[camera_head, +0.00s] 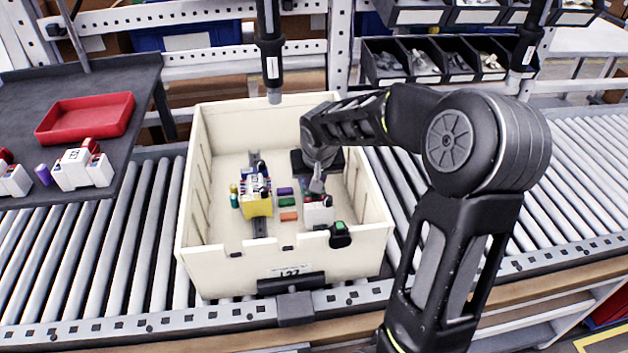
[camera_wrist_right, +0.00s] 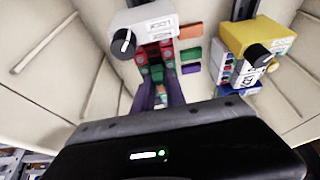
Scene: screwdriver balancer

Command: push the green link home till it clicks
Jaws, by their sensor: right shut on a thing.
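A white block (camera_wrist_right: 143,28) with a black knob and a row of red parts stands in the crate; it also shows in the head view (camera_head: 318,213). My right gripper (camera_wrist_right: 158,83) is at the red row, its fingertips shut on a small green link (camera_wrist_right: 156,73). The link sits at the red parts; I cannot tell how deep it is seated. In the head view my right gripper (camera_head: 318,184) points down just behind the white block and hides the link. My left gripper is not in view.
Loose orange (camera_wrist_right: 190,30), green (camera_wrist_right: 190,55) and purple (camera_wrist_right: 191,69) pieces lie beside the block. A yellow-topped block (camera_head: 257,205) stands to their left. The cream crate's walls (camera_head: 225,262) surround them on a roller conveyor. A hanging screwdriver (camera_head: 270,55) is behind.

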